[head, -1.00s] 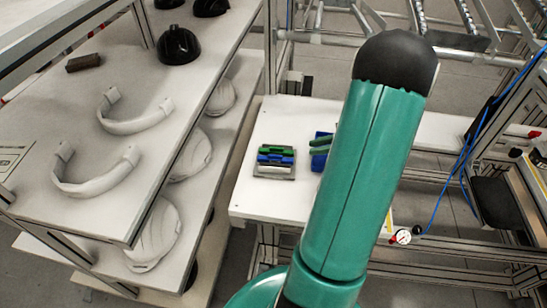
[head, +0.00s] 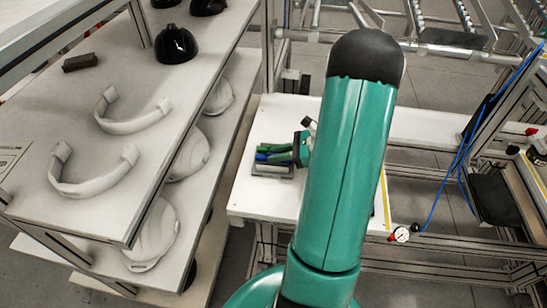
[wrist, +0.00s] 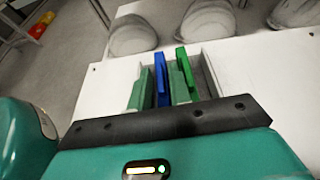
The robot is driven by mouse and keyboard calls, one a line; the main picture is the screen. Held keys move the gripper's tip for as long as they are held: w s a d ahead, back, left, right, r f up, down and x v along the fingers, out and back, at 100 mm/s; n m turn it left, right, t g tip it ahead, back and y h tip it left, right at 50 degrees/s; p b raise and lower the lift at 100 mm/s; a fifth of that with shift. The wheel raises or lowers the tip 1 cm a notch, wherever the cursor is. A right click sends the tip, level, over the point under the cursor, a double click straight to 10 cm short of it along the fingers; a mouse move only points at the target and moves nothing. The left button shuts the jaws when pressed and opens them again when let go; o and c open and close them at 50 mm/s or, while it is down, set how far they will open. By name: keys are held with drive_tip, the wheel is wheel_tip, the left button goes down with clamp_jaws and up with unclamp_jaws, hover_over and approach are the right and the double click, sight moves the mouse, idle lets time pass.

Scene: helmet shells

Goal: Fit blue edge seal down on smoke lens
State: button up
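The blue edge seal (wrist: 160,72) stands on edge in a small grey holder in the wrist view. A green strip (wrist: 185,62) stands to its right. My gripper (wrist: 160,92) is over the holder, its teal fingers on either side of the blue seal, apparently with narrow gaps. In the head view my gripper (head: 301,148) is at the right of the holder (head: 272,171), where the blue seal (head: 276,158) and green strip (head: 268,149) partly show. I cannot make out the smoke lens; my arm covers the table middle.
The holder sits on a white table (head: 252,200), clear at its near left corner. A shelf (head: 120,190) with white bands and dark shells stands to the left. A gauge (head: 401,235) and blue cable (head: 455,180) are at the right.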

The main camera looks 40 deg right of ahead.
drive_tip(key=shift+w+a+f, duration=0.25)
drive_tip(key=shift+w+a, duration=0.15)
clamp_jaws()
drive_tip(key=shift+r, duration=0.1)
